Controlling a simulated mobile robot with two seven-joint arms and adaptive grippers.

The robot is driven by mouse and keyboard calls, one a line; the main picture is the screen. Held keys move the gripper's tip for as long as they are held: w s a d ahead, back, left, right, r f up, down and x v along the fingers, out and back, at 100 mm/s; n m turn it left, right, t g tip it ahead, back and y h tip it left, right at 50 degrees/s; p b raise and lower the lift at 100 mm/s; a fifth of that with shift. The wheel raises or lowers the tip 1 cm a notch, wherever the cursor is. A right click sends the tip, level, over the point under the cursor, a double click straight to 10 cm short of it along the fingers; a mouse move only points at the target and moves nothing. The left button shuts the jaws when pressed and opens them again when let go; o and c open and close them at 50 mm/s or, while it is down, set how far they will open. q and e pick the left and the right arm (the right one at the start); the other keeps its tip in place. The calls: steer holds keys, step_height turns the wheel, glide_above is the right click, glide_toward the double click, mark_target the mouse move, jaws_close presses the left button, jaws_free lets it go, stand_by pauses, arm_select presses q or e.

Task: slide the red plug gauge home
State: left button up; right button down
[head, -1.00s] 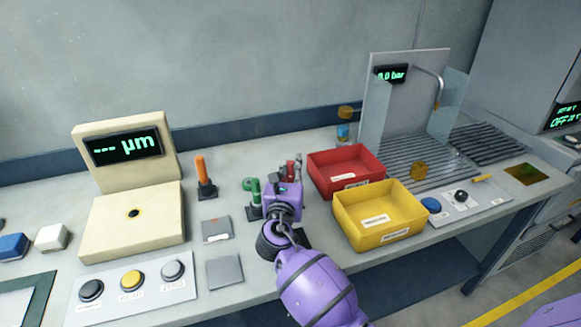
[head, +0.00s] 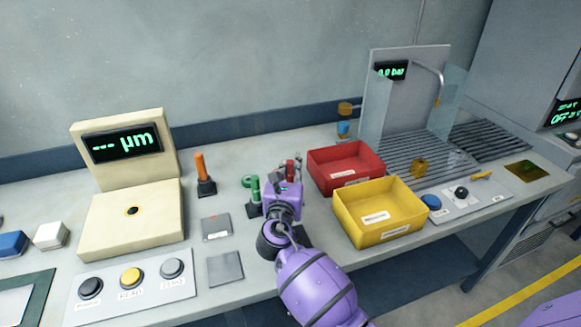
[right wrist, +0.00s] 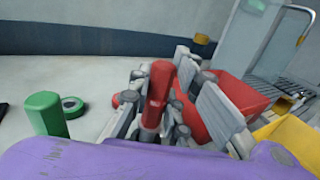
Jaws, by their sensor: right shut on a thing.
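The red plug gauge (right wrist: 158,85) stands roughly upright between the fingers of my right gripper (right wrist: 170,100) in the right wrist view. The gripper is shut on it. In the head view my right gripper (head: 290,172) points away from me, and a bit of the red gauge (head: 290,170) shows just past its purple body. The gauge's lower end and what is under it are hidden by the gripper. My left gripper is not in view.
A green gauge (head: 255,188) stands just left of my gripper, with a green ring (head: 249,180) behind it. An orange-handled gauge (head: 201,175) stands further left. The red bin (head: 346,180) and yellow bin (head: 378,236) are close on the right.

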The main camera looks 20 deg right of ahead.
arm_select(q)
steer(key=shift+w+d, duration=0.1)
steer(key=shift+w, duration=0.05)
arm_select(e)
steer(key=shift+f, duration=0.15)
steer(key=shift+f, duration=0.15)
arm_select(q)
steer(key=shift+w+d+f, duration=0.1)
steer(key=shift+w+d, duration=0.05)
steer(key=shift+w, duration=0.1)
arm_select(e)
steer(key=shift+f, duration=0.1)
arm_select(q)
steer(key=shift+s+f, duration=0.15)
arm_select(e)
steer(key=shift+f, duration=0.2)
steer(key=shift+f+b, duration=0.35)
steer(key=shift+f, duration=0.05)
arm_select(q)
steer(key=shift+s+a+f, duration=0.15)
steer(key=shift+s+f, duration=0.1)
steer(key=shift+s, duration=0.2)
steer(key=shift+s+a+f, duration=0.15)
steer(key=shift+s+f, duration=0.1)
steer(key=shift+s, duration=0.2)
arm_select(e)
steer(key=shift+f, duration=0.15)
